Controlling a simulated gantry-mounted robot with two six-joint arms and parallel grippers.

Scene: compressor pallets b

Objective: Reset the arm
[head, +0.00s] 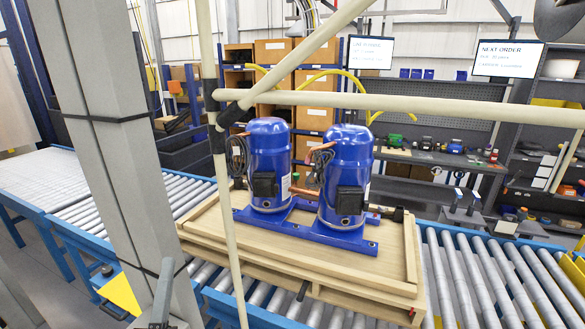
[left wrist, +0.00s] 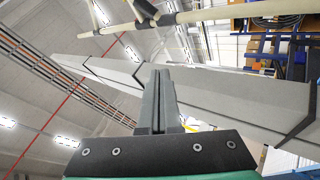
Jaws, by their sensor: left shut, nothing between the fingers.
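My left gripper (head: 163,290) shows at the bottom left of the head view, in front of the grey post and left of the pallet. In the left wrist view its fingers (left wrist: 158,98) are pressed together with nothing between them. Two blue compressors (head: 268,165) (head: 347,175) stand upright on a blue base (head: 300,231), on a wooden pallet (head: 290,262). The gripper is apart from the pallet and compressors. My right gripper is in neither view.
A grey post (head: 105,120) stands close on the left, and also crosses the left wrist view (left wrist: 215,92). Cream pipes (head: 430,108) cross in front of the compressors. The roller conveyor (head: 490,275) runs under the pallet. A workbench (head: 430,157) and shelves stand behind.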

